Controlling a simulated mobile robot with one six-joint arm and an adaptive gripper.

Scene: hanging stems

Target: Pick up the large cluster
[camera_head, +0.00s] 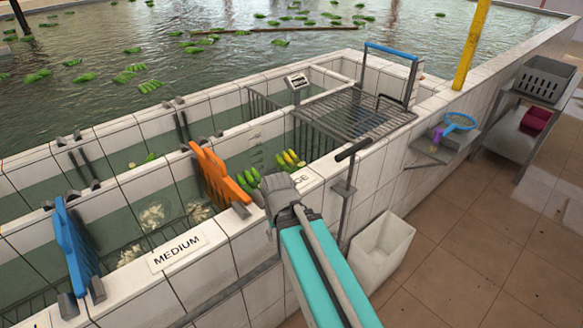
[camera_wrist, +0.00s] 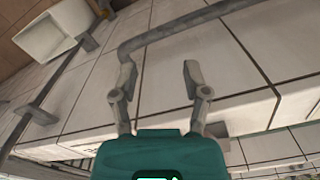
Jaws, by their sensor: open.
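Two banana clusters float in the basin compartment behind the wall sign ending in "GE" (camera_head: 299,181). One is yellow and green (camera_head: 291,158); the other is green (camera_head: 248,179). I cannot tell clearly which is the larger. My gripper (camera_head: 280,188) is at the front wall of this compartment, in front of and to the right of the green cluster, and seems to overlap part of it. In the wrist view my gripper (camera_wrist: 157,85) is open and empty, with its two fingers apart over white tiles. No cluster shows in the wrist view.
An orange divider (camera_head: 213,175) and a blue divider (camera_head: 76,245) stand left of my gripper. A wire rack (camera_head: 362,110) lies behind it, right. A white bin (camera_head: 380,250) is on the floor; it also shows in the wrist view (camera_wrist: 55,32). A pipe (camera_wrist: 175,30) crosses the tiles.

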